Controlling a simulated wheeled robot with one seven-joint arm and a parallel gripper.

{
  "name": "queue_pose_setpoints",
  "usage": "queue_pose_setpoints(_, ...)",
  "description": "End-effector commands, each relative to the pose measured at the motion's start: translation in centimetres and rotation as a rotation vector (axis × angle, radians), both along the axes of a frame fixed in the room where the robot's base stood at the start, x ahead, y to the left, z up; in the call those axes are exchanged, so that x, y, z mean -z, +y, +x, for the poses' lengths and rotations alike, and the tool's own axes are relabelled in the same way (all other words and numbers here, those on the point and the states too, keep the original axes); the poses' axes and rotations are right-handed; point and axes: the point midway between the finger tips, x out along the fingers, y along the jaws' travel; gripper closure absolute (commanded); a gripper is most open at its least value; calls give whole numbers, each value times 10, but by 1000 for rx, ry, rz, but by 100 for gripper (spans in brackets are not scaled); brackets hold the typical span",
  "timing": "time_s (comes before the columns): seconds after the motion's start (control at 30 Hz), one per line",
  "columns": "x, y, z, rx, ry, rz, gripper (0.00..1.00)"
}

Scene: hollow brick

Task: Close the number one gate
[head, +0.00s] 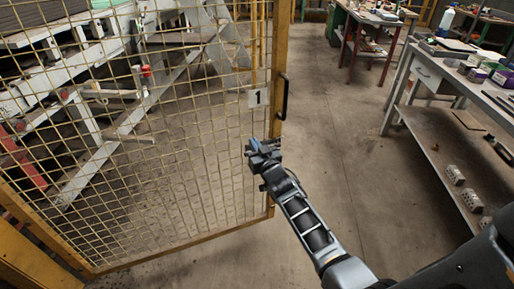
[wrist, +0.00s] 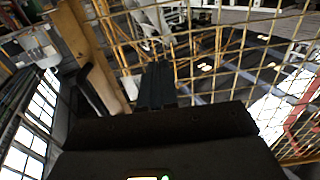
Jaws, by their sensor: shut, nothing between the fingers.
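The gate (head: 190,150) is a yellow-framed wire mesh panel filling the left half of the head view. A black handle (head: 284,97) is on the right upright of the frame. The gate stands at an angle across the floor. My gripper (head: 262,145) is shut and empty, in front of the mesh just below the number plate. In the wrist view, my gripper (wrist: 158,85) points at the mesh (wrist: 225,60), with the handle (wrist: 95,92) to its left. Whether the fingers touch the mesh cannot be told.
Behind the mesh is a white metal machine frame (head: 110,150). A workbench (head: 440,70) with tools and boxes stands at the right, with a lower shelf. Another table (head: 370,20) stands at the back. The concrete floor (head: 340,130) between gate and bench is clear.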

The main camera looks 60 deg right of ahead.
Motion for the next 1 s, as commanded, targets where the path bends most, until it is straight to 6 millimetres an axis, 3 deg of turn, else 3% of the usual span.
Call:
queue_pose_setpoints(0.2, 2, -29, 36, -1, 0, -1, 100)
queue_pose_setpoints(0.43, 0, -51, 64, 0, 0, 0, 100)
queue_pose_setpoints(0.63, 1, -60, 74, 1, 2, 0, 100)
queue_pose_setpoints(1.0, 0, -61, 75, 2, 2, 0, 100)
